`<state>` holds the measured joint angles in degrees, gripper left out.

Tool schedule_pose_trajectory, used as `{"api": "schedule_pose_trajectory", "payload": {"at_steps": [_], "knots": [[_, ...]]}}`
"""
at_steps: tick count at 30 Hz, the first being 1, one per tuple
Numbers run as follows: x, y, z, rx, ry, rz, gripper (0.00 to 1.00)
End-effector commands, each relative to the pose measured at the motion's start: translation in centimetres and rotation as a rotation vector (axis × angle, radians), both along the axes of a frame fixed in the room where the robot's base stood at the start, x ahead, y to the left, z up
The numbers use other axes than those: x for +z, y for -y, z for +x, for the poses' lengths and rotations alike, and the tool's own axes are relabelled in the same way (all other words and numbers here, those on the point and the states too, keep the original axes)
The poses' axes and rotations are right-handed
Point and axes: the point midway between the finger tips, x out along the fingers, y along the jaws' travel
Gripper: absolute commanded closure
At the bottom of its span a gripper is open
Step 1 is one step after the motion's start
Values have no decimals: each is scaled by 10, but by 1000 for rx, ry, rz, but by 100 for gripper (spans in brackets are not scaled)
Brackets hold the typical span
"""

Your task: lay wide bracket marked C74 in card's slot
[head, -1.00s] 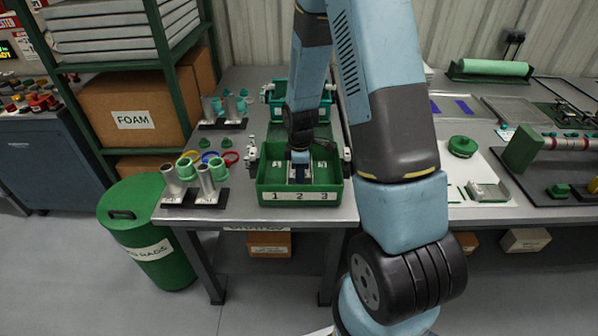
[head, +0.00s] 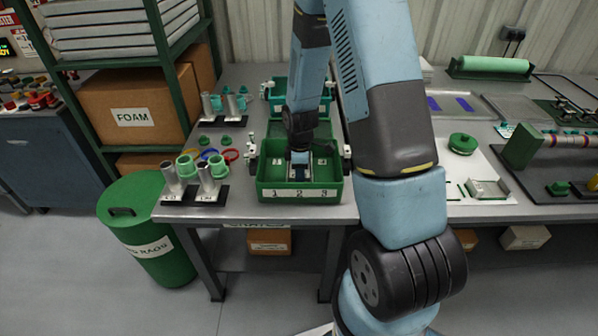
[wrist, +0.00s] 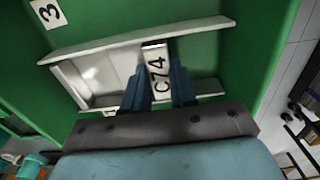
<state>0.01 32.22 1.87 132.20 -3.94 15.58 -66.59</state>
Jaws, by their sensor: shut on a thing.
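The wide bracket marked C74 (wrist: 100,78) is a pale grey metal channel with raised long edges. Its white C74 label (wrist: 157,72) faces the wrist camera between my fingers. My gripper (wrist: 163,75) is shut on the bracket near its label. In the head view my gripper (head: 299,172) is down inside the green crate (head: 268,194), whose front is numbered 1, 2 and 3. The bracket is mostly hidden there by the gripper and crate wall. I cannot tell whether the bracket touches the crate floor. I cannot make out the card.
A second, teal-green crate (head: 279,92) stands behind. Metal and green cylinders (head: 180,176) and coloured rings (head: 209,155) are left of the crate. A white sheet with a green round part (head: 462,143) lies to the right. A green bin (head: 150,235) stands on the floor.

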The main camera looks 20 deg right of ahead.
Motion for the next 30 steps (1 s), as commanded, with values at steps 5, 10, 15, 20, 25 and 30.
{"api": "schedule_pose_trajectory", "payload": {"at_steps": [5,10,15,20,25,30], "knots": [[-1,0,0,0,1,0,100],[-1,0,0,0,1,0,71],[-1,0,0,0,1,0,55],[-1,0,0,1,0,0,44],[-1,0,0,1,0,0,39],[-1,0,0,1,0,0,23]]}}
